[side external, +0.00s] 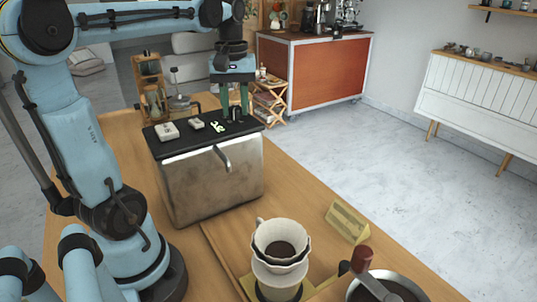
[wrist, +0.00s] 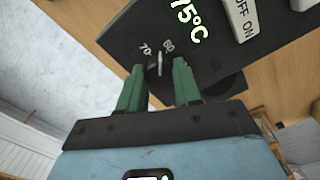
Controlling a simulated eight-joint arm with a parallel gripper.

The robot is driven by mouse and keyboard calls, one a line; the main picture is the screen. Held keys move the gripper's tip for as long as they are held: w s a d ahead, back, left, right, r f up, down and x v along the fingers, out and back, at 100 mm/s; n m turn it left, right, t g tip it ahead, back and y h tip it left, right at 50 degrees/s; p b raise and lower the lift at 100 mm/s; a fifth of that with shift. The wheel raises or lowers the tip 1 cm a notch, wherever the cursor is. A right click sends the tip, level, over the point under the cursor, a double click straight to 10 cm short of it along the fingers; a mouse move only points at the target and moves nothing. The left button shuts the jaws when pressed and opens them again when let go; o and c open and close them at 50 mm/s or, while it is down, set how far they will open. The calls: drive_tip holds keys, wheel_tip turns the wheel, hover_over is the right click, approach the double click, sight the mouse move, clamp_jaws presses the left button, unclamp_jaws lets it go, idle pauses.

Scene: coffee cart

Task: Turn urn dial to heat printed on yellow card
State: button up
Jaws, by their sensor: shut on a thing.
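The urn (side external: 212,182) is a metal box with a black top and a front tap. Its lit display (side external: 217,126) shows in the wrist view (wrist: 188,20) and reads 75°C. The urn dial (wrist: 158,64) is a small dark knob with a pale pointer, between printed marks 70 and 80. My gripper (side external: 234,112) points down at the rear right of the urn top. In the wrist view its green fingers (wrist: 159,70) are shut on the dial, one on each side. The yellow card (side external: 347,222) stands on the table at right; its print is too small to read.
White switches (side external: 167,131) sit on the urn top, and an OFF/ON label shows in the wrist view. A white dripper (side external: 281,242) and a pan with a brown handle (side external: 362,259) stand at the front. A wooden stand (side external: 150,85) is behind the urn.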

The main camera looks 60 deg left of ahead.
drive_tip(key=m, duration=0.4)
drive_tip(key=shift+m, duration=0.3)
drive_tip(key=m, duration=0.3)
drive_tip(key=shift+m, duration=0.4)
drive_tip(key=m, duration=0.4)
drive_tip(key=shift+m, duration=1.8)
drive_tip(key=o, duration=1)
drive_tip(key=shift+o, duration=0.2)
